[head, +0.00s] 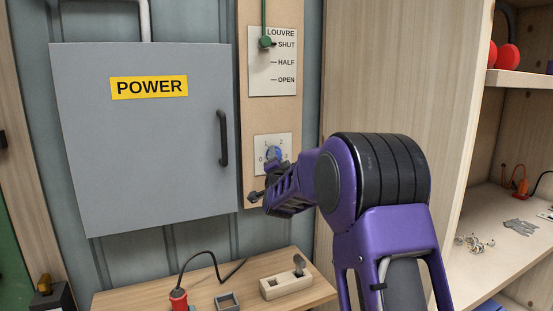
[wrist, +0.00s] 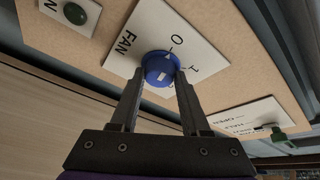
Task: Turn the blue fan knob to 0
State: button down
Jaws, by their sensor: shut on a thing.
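The blue fan knob (wrist: 158,68) is round, with a small white mark, on a white plate (wrist: 120,50) lettered FAN, with 0 and 1 showing in the wrist view. My gripper (wrist: 159,75) has one finger on each side of the knob and is shut on it. The lower part of that plate is hidden by my gripper.
A louvre plate (head: 285,75) with a green lever (head: 265,42) at SHUT is above the fan plate. A grey POWER cabinet (head: 140,150) is to the left. A wooden panel (head: 390,70) is to the right. A small shelf (head: 235,290) with several items is below.

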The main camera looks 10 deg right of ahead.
jog(key=shift+r+n, duration=0.1)
jog(key=shift+n, duration=0.2)
jog(key=shift+c, duration=1.9)
grip_release()
jog(key=shift+s, duration=0.1)
jog(key=s+a+f, duration=0.2)
jog(key=s+f, duration=0.1)
jog(key=s, duration=1.3)
jog(key=shift+s, duration=0.4)
